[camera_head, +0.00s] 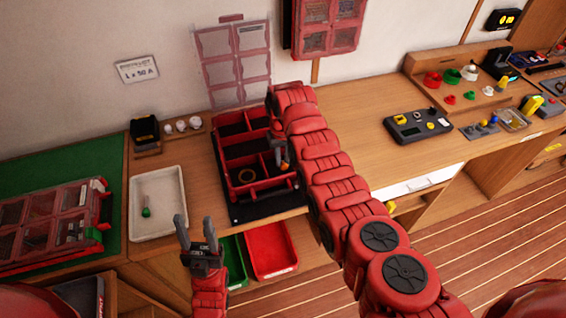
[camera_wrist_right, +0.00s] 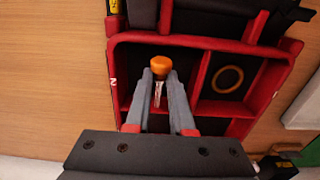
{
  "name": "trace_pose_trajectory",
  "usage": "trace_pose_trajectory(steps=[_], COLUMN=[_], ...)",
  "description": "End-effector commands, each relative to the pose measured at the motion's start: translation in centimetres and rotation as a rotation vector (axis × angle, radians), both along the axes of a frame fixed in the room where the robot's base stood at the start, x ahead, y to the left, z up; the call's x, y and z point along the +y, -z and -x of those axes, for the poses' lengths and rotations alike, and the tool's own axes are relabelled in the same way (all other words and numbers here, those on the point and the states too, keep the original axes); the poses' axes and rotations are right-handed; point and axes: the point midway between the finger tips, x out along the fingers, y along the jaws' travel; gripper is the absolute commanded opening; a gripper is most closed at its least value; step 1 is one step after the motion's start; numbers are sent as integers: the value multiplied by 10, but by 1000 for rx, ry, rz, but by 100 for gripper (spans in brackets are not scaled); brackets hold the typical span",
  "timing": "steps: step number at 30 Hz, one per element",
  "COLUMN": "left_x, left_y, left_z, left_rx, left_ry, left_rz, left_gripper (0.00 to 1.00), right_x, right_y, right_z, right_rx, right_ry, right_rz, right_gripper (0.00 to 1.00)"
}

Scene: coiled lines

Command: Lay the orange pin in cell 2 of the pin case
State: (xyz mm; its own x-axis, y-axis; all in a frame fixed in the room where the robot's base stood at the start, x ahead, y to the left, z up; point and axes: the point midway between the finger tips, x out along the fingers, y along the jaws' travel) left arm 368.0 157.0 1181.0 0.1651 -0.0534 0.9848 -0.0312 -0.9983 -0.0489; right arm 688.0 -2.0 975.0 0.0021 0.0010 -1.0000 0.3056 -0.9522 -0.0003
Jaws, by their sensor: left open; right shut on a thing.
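The orange pin (camera_wrist_right: 161,65) has an orange head and a pale shaft. My right gripper (camera_wrist_right: 160,82) is shut on it, one finger on each side of the shaft. The pin also shows as a small orange spot in the head view (camera_head: 284,166). The red pin case (camera_head: 235,193) has dark cells and a raised clear lid (camera_head: 235,62). In the wrist view the pin is over the cell beside the mark "2" (camera_wrist_right: 113,82); I cannot tell whether it touches the floor. My left gripper (camera_head: 195,224) is open and empty, in front of the bench.
A white tray (camera_head: 170,228) with a green-headed item (camera_head: 146,212) stands left of the case. Red (camera_head: 270,248) and green bins are below the bench edge. Bench to the right of my right arm is partly clear.

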Motion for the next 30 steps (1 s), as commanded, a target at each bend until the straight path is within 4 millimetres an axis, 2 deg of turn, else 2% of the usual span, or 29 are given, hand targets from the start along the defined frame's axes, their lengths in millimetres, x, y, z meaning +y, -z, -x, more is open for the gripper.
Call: trace_pose_trajectory(steps=[1,9,21,22,24,27,30], left_x=[0,0,0,0,0,0,0], left_y=[-5,-6,0,-2,-2,-2,-2], left_z=[0,0,0,0,0,0,0], left_rx=[0,0,0,0,0,0,0], left_ry=[0,0,0,0,0,0,0], left_rz=[0,0,0,0,0,0,0], left_gripper=[50,50,50,50,50,50,50], right_x=[0,0,0,0,0,0,0], right_y=[3,29,36,35,34,34,34], right_z=[1,1,0,0,0,0,0], right_rx=[2,3,1,1,1,1,1], right_ry=[0,0,1,1,1,1,1], right_rz=[1,1,0,0,0,0,0], right_gripper=[0,0,0,25,37,51,51])
